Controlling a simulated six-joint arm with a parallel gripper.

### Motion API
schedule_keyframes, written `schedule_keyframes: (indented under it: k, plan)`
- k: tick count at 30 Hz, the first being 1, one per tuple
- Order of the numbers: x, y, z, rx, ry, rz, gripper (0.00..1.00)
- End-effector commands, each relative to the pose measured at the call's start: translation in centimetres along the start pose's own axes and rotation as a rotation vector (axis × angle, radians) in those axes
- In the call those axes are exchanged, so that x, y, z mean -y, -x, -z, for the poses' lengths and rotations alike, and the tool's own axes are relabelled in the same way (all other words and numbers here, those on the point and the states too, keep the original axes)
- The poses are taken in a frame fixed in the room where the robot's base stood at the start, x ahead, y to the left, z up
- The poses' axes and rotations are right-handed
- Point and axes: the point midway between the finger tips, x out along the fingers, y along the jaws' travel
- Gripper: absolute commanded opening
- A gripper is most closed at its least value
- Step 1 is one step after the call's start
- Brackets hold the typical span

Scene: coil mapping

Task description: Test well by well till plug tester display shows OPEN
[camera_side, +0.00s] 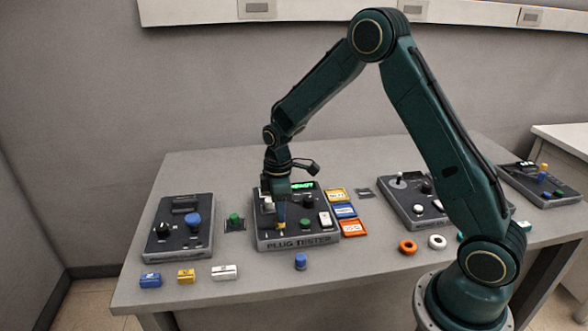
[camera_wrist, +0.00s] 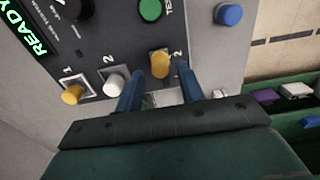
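The plug tester (camera_side: 290,243) stands mid-table, labelled PLUG TESTER on its front. Its lit green display (camera_wrist: 22,32) reads READY in the wrist view; in the side view the display (camera_side: 303,185) is too small to read. In the wrist view a yellow plug (camera_wrist: 74,94) sits by mark 1 and a white plug (camera_wrist: 114,84) by a mark 2. Another yellow plug (camera_wrist: 159,66) is between my gripper's fingertips, with gaps showing on both sides. My gripper (camera_wrist: 160,70) is open, pointing down at the tester. A green button (camera_wrist: 150,9) sits near the word TEST.
A blue plug (camera_side: 300,262) stands on the table before the tester. Blue (camera_side: 150,280), yellow (camera_side: 186,276) and white (camera_side: 224,272) blocks lie at the front left. Other panels (camera_side: 178,228) stand on either side. Orange (camera_side: 408,247) and white (camera_side: 437,242) rings lie to the right.

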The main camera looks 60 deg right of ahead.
Motion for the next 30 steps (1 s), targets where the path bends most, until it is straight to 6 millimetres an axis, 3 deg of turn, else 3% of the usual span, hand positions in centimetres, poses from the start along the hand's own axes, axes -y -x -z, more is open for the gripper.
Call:
schedule_keyframes:
  k: [30]
  plan:
    - [0.0,5.3,0.0,0.000,0.000,0.000,0.38]
